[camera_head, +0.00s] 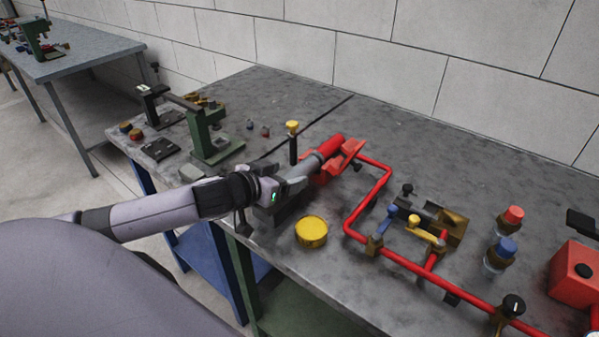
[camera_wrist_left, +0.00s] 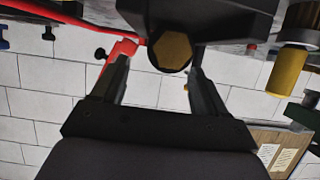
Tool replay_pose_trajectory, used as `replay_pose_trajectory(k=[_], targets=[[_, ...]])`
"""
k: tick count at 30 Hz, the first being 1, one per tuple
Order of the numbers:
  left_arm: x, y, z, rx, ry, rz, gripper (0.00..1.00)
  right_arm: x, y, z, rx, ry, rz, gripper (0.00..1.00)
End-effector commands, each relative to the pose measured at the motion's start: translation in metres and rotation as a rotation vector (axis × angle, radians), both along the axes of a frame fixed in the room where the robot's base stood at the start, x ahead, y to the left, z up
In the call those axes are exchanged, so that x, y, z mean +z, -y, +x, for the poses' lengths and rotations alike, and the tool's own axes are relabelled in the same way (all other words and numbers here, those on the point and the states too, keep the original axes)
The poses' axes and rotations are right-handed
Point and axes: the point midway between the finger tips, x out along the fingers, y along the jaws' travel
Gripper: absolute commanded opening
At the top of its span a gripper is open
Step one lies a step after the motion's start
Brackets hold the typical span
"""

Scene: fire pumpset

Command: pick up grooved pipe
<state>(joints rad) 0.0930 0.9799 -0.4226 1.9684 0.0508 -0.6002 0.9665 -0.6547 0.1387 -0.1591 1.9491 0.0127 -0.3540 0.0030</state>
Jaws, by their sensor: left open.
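A grey pipe (camera_head: 306,166) with a red far section lies at a slant near the middle of the bench in the head view; it looks like the grooved pipe. My left gripper (camera_head: 285,186) is at its near end, jaws open; the head view does not show clearly whether they touch the pipe. In the left wrist view the two fingers (camera_wrist_left: 160,88) stand apart. A dark body with a brown faceted round end (camera_wrist_left: 170,50) shows between and beyond them; I cannot tell whether it is the pipe. My right gripper is not in view.
Red piping (camera_head: 378,190) with valves runs right of the pipe. A yellow round cap (camera_head: 311,231) lies close to my gripper. A green stand (camera_head: 205,135) is on the left, and a yellow-topped post (camera_head: 292,130) stands behind. The bench's back is mostly clear before the wall.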

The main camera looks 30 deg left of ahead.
Motion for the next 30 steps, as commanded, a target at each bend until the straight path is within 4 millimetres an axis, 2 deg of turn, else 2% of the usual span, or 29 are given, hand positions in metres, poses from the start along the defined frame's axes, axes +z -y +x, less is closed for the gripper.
replay_pose_trajectory(k=[9,20,24,27,30], targets=[[-0.012,-0.001,0.033,0.001,0.002,-0.002,0.74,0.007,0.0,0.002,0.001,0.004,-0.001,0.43],[-0.015,-0.001,0.038,-0.001,0.001,0.0,0.74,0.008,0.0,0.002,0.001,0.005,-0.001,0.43],[-0.015,-0.001,0.037,-0.001,0.0,0.0,0.28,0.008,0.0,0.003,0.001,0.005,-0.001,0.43],[-0.015,-0.001,0.037,-0.001,0.0,0.0,0.0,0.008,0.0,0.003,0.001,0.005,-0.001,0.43],[-0.013,-0.001,0.038,-0.002,0.007,0.0,0.0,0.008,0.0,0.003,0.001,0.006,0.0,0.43]])
